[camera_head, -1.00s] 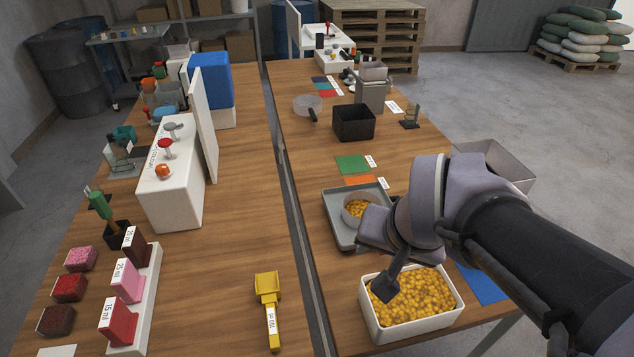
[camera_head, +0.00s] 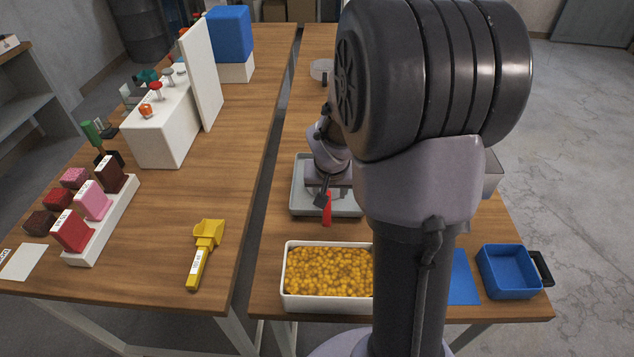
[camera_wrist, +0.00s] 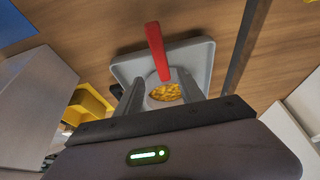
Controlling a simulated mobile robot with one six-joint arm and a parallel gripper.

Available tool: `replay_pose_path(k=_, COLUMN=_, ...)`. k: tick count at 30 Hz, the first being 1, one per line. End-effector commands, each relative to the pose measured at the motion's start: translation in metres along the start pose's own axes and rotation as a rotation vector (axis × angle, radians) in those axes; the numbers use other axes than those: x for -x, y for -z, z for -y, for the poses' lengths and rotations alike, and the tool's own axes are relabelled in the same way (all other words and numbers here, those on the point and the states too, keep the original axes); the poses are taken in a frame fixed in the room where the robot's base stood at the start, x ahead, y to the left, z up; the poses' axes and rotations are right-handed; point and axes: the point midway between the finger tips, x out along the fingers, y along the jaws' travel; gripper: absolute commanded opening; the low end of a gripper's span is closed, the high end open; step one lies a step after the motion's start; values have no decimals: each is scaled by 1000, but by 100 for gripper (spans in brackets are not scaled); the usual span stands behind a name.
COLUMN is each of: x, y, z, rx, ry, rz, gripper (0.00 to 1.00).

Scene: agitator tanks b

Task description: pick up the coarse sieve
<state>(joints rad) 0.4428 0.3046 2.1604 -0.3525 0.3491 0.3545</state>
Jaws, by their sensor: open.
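A round sieve with a red handle (camera_head: 326,208) sits on the grey tray (camera_head: 297,200), its handle pointing towards me. In the wrist view the handle (camera_wrist: 154,45) stands out clearly, and yellow grains lie in the round bowl (camera_wrist: 165,92). No label reads on it, so I cannot tell its mesh. My gripper (camera_wrist: 160,98) is open, with one finger either side of the bowl in the picture. In the head view my gripper (camera_head: 322,190) is over the tray; my arm hides part of the tray. Contact with the sieve cannot be told.
A white bin (camera_head: 284,290) of yellow grains stands in front of the tray. A clear round pan (camera_head: 319,70) lies farther back. A blue bin (camera_head: 512,272) is front right, and a yellow scoop (camera_head: 205,250) lies on the left table. A yellow container (camera_wrist: 88,106) is beside the tray.

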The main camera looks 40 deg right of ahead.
Motion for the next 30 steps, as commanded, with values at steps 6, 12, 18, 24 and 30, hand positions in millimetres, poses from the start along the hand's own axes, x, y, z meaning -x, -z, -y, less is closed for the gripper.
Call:
replay_pose_path(k=6, x=-23, y=-4, z=2, rx=1, ry=0, rz=0, gripper=45)
replay_pose_path(k=12, x=-61, y=-10, z=6, rx=1, ry=0, rz=1, gripper=45)
replay_pose_path(k=18, x=-60, y=-8, z=6, rx=1, ry=1, rz=-1, gripper=45)
replay_pose_path(k=24, x=-60, y=-8, z=6, rx=1, ry=1, rz=-1, gripper=6)
replay_pose_path(k=30, x=-60, y=-8, z=6, rx=1, ry=1, rz=-1, gripper=0)
